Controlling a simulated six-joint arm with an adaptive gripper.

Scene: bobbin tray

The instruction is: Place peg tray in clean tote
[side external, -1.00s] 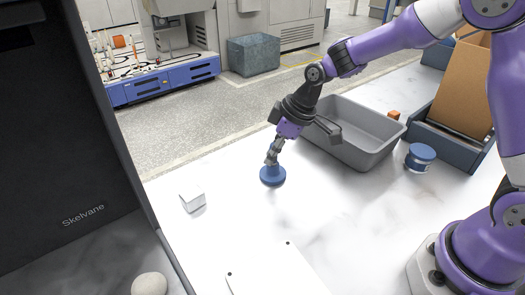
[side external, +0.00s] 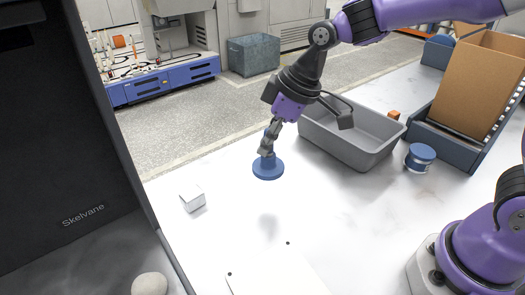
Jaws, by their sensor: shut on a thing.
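The peg tray (side external: 268,171) is a small blue piece with a round flat base and an upright post. My gripper (side external: 267,149) points down and is shut on its post. The tray hangs level above the white marbled table, with a soft shadow below it. The clean tote (side external: 370,153) is a grey open bin to the right of my gripper. Its visible inside looks empty, and part of its left rim is hidden behind my gripper.
A white cube (side external: 192,198) sits on the table to the left. A white sheet (side external: 275,275) lies at the front.

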